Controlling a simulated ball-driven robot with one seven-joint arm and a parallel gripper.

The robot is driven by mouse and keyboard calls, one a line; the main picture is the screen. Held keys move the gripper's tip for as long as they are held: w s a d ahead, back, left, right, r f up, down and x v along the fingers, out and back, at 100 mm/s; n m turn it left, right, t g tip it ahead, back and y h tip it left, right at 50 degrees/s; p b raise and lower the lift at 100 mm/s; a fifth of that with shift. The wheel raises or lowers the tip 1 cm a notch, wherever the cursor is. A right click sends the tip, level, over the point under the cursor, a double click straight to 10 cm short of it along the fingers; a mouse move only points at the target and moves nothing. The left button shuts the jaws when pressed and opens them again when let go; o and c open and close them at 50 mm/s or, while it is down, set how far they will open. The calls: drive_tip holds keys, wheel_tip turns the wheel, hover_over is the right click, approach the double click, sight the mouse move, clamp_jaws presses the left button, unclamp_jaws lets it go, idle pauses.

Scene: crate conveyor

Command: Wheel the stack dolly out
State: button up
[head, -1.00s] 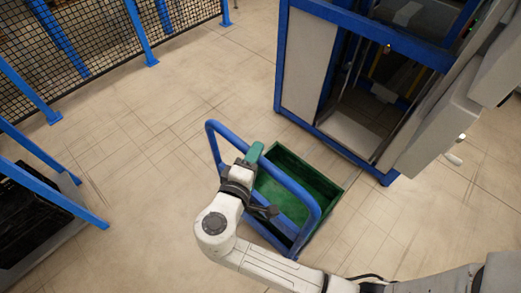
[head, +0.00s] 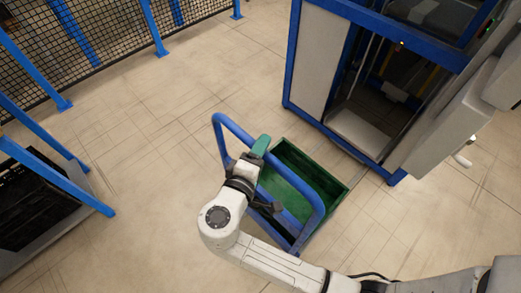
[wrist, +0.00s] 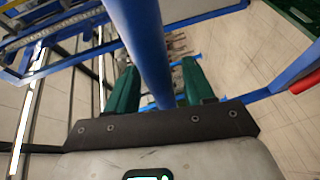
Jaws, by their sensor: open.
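The stack dolly has a tall blue tubular handle (head: 303,186) and carries a green crate (head: 330,203) that looks empty from above. It stands on the floor in the middle of the head view. My gripper (wrist: 158,68) is open at the handle. In the wrist view a blue bar (wrist: 140,35) of the handle runs between its two green fingers, with gaps visible on both sides. In the head view one green finger (head: 261,145) shows above the handle, and my arm hides part of the dolly. The dolly's wheels are not visible.
A blue-framed machine cabinet (head: 320,50) with an open bay stands just beyond the dolly, at the upper right. A blue rack (head: 60,180) with a black load stands at the left. A mesh fence (head: 110,30) runs along the back. The floor (head: 140,130) between is clear.

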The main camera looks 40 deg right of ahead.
drive_tip(key=b+v, duration=0.1)
drive_tip(key=v, duration=0.9)
drive_tip(key=shift+a+b, duration=0.35)
drive_tip(key=shift+s+r, duration=0.1)
